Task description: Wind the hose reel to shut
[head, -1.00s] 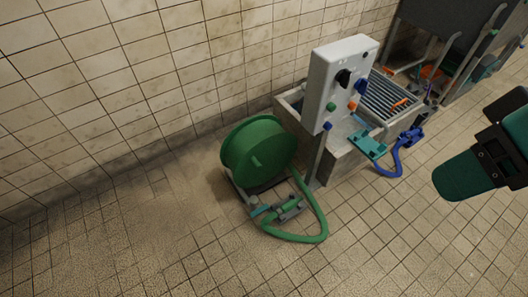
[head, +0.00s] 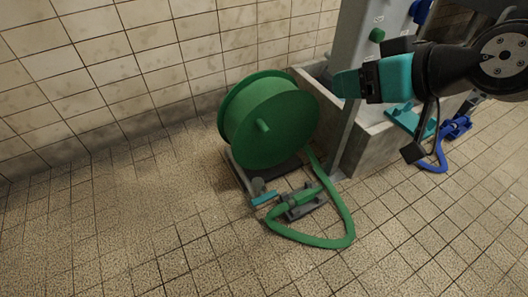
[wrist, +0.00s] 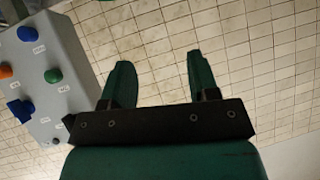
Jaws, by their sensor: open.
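A green hose (head: 345,215) runs from the reel in a loop on the floor to a grey clamp-like fitting (head: 304,202). My gripper (head: 340,84) is in the air to the right of the reel, in front of the grey panel post. In the wrist view my gripper (wrist: 160,80) has its two green fingers apart with nothing between them. The reel is not in the wrist view.
A grey control panel (wrist: 40,75) with coloured knobs is close on the left in the wrist view. A concrete basin (head: 368,150) stands right of the reel. A blue hose (head: 440,155) lies at the right. The floor left of the reel is clear.

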